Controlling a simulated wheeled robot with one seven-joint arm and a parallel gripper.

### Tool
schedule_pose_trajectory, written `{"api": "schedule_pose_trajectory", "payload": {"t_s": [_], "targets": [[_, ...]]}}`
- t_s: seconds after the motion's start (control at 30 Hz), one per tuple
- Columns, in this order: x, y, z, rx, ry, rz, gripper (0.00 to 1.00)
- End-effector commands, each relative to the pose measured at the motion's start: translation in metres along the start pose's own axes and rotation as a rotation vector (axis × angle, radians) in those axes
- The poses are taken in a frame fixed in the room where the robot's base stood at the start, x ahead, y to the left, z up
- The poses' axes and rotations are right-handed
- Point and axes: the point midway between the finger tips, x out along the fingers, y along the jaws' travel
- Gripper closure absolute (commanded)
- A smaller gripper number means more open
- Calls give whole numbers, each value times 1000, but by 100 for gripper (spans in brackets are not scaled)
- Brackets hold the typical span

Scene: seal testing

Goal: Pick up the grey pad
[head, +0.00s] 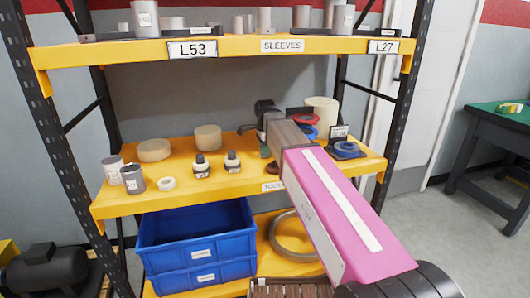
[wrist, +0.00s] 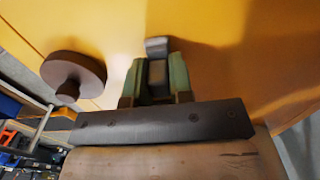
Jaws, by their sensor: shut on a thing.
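My gripper (wrist: 157,76) shows in the wrist view with its two green fingers shut on a small grey pad (wrist: 156,47). The pad's end sticks out past the fingertips, over the yellow shelf. I cannot tell whether the pad touches the shelf or hangs just above it. In the head view my arm reaches to the middle shelf (head: 228,185). It hides most of the gripper there, and the pad cannot be made out in that view.
A brown round piece with a knob (wrist: 75,76) lies left of the fingers. Blue bins (head: 197,236) sit below.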

Motion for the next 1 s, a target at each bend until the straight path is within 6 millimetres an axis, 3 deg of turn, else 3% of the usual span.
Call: {"api": "schedule_pose_trajectory", "payload": {"t_s": [0.3,0.7,1.0], "targets": [[-38,-1,0,0,0,-2,100],[-87,24,82,-3,0,-2,100],[-104,32,109,0,0,-1,100]]}}
